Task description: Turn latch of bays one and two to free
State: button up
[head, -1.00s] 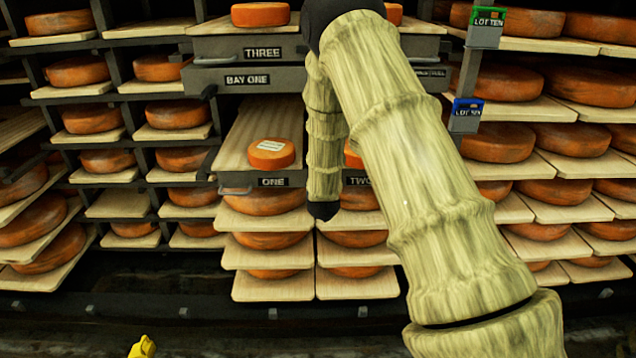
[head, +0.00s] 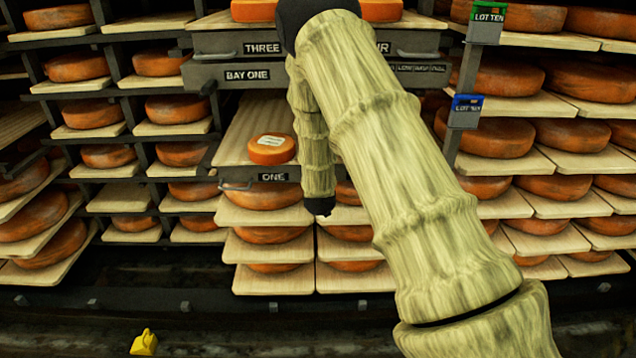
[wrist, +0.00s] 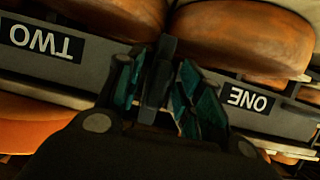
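The plate of bay one, labelled ONE (head: 272,177), sits under a board with a labelled cheese wheel (head: 271,149). In the wrist view, which looks upside down, the ONE label (wrist: 248,100) is at right and the TWO label (wrist: 42,42) at left. A dark upright piece (wrist: 157,72) stands between them; I cannot tell whether it is the latch. My gripper (wrist: 158,92) has its teal-padded fingers apart, one on each side of this piece. Contact is unclear. In the head view my arm hides the gripper and the TWO label.
Above are the BAY ONE sign (head: 247,76) and the THREE label (head: 262,48). Racks of cheese wheels on boards fill both sides. A small yellow object (head: 144,343) is low at left.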

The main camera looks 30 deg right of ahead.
jog(key=shift+r, duration=0.1)
jog(key=v, duration=1.2)
dwell(0.4)
jog(key=s+a+f+n+g+y, duration=0.1)
jog(key=s+a+f+g+y, duration=0.15)
jog(key=s+a+f, duration=0.5)
jog(key=s+a+f+n+g+y, duration=0.1)
jog(key=s+a+f+n+g, duration=0.15)
jog(key=s+f, duration=0.95)
jog(key=s+a+f+n+g+y, duration=0.1)
jog(key=s+a+f+g+y, duration=0.15)
jog(key=s+a+f, duration=0.65)
jog(key=s+a+f+n+g+y, duration=0.1)
jog(key=s+a+f+g, duration=0.15)
jog(key=s, duration=0.55)
jog(key=s+a+f+g, duration=0.2)
jog(key=s+f, duration=0.2)
jog(key=s, duration=0.4)
notch_tip(320, 180, up, 15)
jog(key=p, duration=1.4)
jog(key=shift+w+d+f+t, duration=0.15)
jog(key=shift+w+d+t, duration=0.15)
jog(key=shift+d, duration=0.1)
